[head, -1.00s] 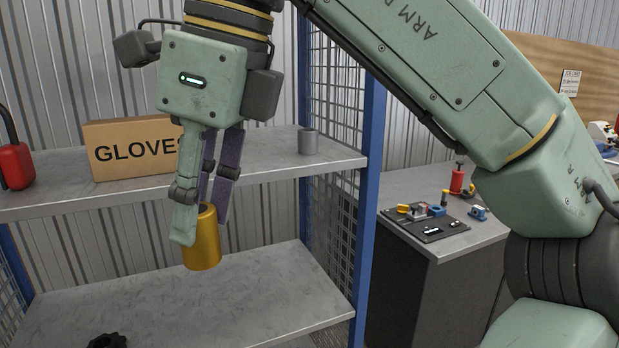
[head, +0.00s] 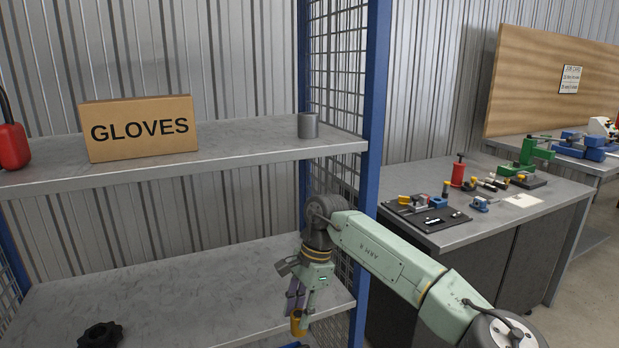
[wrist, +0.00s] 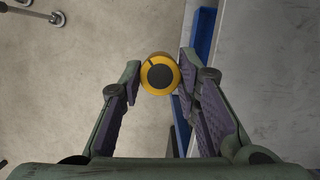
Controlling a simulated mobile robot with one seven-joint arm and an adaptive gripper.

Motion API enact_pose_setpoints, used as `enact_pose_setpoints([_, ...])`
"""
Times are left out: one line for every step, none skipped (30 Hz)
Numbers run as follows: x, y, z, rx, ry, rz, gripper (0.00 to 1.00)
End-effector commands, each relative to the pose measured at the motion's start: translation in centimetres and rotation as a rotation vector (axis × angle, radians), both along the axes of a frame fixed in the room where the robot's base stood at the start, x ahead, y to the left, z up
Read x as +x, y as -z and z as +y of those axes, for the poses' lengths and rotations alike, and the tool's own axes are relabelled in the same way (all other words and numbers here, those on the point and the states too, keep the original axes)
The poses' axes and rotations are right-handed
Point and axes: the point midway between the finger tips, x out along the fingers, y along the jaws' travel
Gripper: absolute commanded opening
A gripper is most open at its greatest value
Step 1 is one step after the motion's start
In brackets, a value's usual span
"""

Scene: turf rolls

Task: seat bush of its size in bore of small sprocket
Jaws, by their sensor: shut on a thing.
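My gripper (head: 303,307) is shut on a yellow bush (head: 297,326), low in front of the right end of the shelf unit. In the wrist view the same bush (wrist: 147,83) shows end-on between the two fingertips, with a dark round middle. A grey bush or sleeve (head: 308,125) stands upright on the upper shelf near its right end. A black toothed wheel-like part (head: 100,335) lies on the lower shelf at the left, partly cut off by the picture's edge. I cannot tell whether it is the small sprocket.
A box marked GLOVES (head: 140,128) and a red container (head: 13,146) stand on the upper shelf (head: 215,152). A blue post (head: 372,110) with mesh closes the shelf's right side. A workbench (head: 480,232) with a black tool board and several small tools stands to the right.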

Motion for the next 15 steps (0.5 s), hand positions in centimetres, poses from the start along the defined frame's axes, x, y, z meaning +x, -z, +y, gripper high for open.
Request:
enact_pose_setpoints([0.1,3.5,-0.3,0.004,-0.049,0.008,0.0])
enact_pose_setpoints([0.1,5.3,-0.5,0.004,-0.082,0.008,0.0])
enact_pose_setpoints([0.0,7.7,-0.7,0.003,-0.129,0.007,0.0])
enact_pose_setpoints([-0.1,9.4,-0.8,0.004,-0.166,0.008,0.0])
enact_pose_setpoints([-0.2,11.2,-1.0,0.005,-0.202,0.007,0.0])
enact_pose_setpoints([-0.5,13.6,-1.2,0.005,-0.253,0.008,0.0])
enact_pose_setpoints([-0.8,15.4,-1.3,0.005,-0.292,0.007,0.0])
enact_pose_setpoints([-1.1,17.2,-1.4,0.004,-0.332,0.007,0.0])
enact_pose_setpoints([-1.6,19.5,-1.6,0.004,-0.386,0.007,0.0])
enact_pose_setpoints([-2.0,21.2,-1.7,0.006,-0.429,0.007,0.0])
enact_pose_setpoints([-2.5,23.0,-1.8,0.005,-0.471,0.007,0.0])
enact_pose_setpoints([-3.2,25.2,-1.9,0.005,-0.53,0.006,0.0])
enact_pose_setpoints([-3.8,26.9,-1.9,0.005,-0.575,0.007,0.0])
enact_pose_setpoints([-4.3,28.4,-1.9,0.006,-0.619,0.006,0.0])
enact_pose_setpoints([-5.1,30.4,-2.0,0.005,-0.677,0.006,0.0])
